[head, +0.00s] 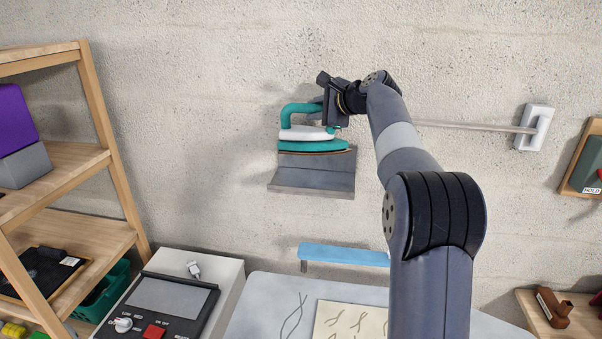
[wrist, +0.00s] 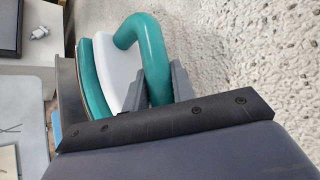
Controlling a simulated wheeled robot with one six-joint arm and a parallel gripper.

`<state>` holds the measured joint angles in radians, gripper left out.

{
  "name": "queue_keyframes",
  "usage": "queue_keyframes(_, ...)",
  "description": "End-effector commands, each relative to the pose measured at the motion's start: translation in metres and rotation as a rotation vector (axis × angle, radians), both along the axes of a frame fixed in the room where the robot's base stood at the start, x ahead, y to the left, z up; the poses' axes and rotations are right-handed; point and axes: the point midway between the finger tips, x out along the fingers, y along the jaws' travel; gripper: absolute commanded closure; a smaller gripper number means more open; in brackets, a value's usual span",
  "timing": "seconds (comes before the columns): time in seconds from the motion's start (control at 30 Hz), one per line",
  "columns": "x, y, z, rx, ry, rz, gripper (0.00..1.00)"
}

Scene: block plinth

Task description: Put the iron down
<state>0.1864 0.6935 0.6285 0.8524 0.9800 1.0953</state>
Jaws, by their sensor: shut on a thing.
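The iron (head: 312,146) is teal and white with a teal loop handle. It is level in front of the wall, over a grey metal wall shelf (head: 312,180) with a raised back plate. In the wrist view, the grey fingers of my gripper (wrist: 163,88) close around the teal handle of the iron (wrist: 150,55). The shelf shows as a dark edge beside the iron's sole. The fingertips are partly hidden by the handle and the wrist.
A blue bar (head: 343,255) sits below the shelf, above an ironing-board-like surface (head: 265,310). A wooden rack (head: 95,110) stands at the left, beside a control box (head: 160,305). A grey rail (head: 470,127) runs to a white wall plate (head: 535,127) at the right.

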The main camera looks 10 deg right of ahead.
Motion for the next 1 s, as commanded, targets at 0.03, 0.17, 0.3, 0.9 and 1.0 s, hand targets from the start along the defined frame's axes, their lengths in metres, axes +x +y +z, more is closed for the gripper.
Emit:
queue_keyframes(0.03, 0.0, 0.0, 0.003, 0.001, -0.005, 0.0, 1.0)
queue_keyframes(0.17, 0.0, 0.0, -0.006, 0.003, -0.003, -0.001, 1.0)
queue_keyframes(0.3, 0.0, 0.0, -0.028, 0.003, -0.002, -0.002, 1.0)
queue_keyframes(0.9, 0.0, 0.0, -0.094, 0.003, -0.003, -0.001, 1.0)
queue_keyframes(1.0, 0.0, 0.0, -0.097, 0.0, -0.006, -0.002, 1.0)
